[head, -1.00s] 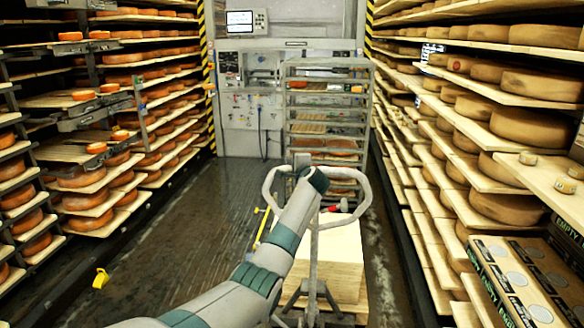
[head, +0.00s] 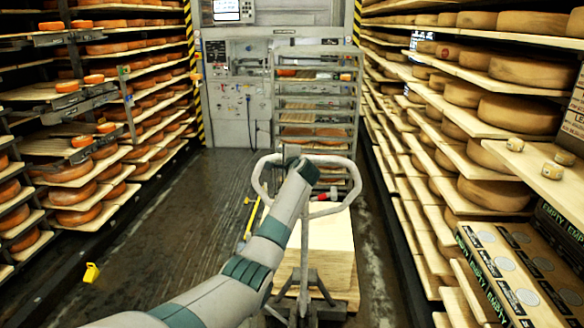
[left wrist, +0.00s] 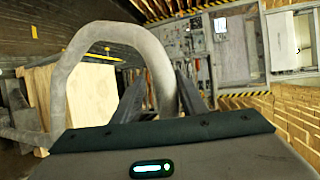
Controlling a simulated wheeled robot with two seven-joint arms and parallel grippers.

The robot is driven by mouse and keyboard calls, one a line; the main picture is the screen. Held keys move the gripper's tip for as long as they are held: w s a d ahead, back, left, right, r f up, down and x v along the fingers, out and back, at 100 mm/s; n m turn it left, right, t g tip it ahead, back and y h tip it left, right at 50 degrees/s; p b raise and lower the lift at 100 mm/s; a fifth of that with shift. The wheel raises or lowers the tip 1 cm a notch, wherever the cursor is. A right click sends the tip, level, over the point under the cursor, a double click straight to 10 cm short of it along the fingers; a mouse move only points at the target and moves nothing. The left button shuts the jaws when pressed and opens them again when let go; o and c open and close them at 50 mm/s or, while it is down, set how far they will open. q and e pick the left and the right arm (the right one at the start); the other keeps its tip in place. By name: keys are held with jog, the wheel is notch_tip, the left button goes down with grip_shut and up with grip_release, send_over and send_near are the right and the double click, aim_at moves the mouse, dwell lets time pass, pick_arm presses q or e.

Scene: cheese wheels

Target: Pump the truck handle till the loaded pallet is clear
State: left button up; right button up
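The pallet truck's grey looped handle (head: 347,192) stands upright at the middle of the head view, its stem running down to the truck's dark base (head: 312,305). My left arm reaches it from the lower left and hides my gripper there. In the left wrist view the dark fingers of my left gripper (left wrist: 162,95) lie on either side of the tube of the loop (left wrist: 108,32), apparently shut on it. Beyond the handle is the pale wooden load (head: 332,246) on its pallet (head: 348,298). I cannot tell whether the pallet is off the floor. My right gripper is not in view.
Cheese shelves line the left (head: 75,195) and right (head: 500,75). A wheeled rack (head: 318,100) stands beyond the load, before a grey machine wall (head: 228,90). Boxes (head: 500,275) sit low at right. A small yellow object (head: 92,272) lies on the open wet floor (head: 180,210).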

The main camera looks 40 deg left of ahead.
pick_arm(q)
jog(key=b+v, duration=0.4)
jog(key=v, duration=1.3)
jog(key=shift+b, duration=0.3)
jog(key=shift+f, duration=0.15)
dwell(0.4)
